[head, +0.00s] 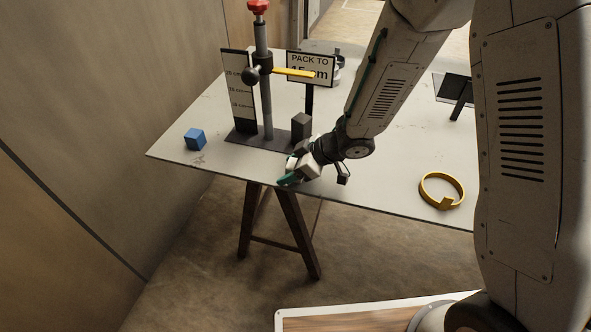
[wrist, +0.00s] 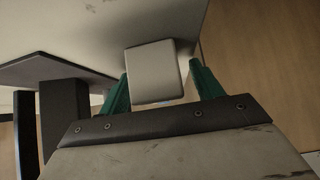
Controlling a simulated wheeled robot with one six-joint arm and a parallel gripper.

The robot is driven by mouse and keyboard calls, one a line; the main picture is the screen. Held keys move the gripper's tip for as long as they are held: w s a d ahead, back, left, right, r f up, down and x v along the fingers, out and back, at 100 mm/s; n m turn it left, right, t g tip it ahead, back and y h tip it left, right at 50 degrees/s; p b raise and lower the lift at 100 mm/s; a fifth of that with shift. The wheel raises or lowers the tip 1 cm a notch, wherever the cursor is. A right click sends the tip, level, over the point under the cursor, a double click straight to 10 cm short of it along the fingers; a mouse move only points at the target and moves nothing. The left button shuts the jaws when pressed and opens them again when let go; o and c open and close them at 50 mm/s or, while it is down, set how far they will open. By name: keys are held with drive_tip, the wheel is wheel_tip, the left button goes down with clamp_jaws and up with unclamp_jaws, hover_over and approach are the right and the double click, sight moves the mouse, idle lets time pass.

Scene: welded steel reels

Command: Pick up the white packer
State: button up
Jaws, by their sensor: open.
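The white packer (wrist: 155,70) is a pale block with rounded edges. In the wrist view it lies between the two green fingers of my gripper (wrist: 159,76), with a narrow gap visible at the right finger; contact at the left finger is hard to tell. In the head view my gripper (head: 294,178) is low at the front edge of the table, and the packer (head: 309,167) shows as a pale shape beside the green fingertip, partly covered by my wrist. The jaws are open.
On the table (head: 215,108), a stand with a dark base (head: 255,139), yellow pointer (head: 293,72) and a "PACK TO 15 cm" sign (head: 311,67) is close behind my gripper. A dark grey block (head: 301,126) is on it. A blue cube (head: 195,139) lies left, a yellow ring (head: 427,194) right.

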drive_tip(key=c, duration=1.1)
drive_tip(key=shift+c, duration=0.2)
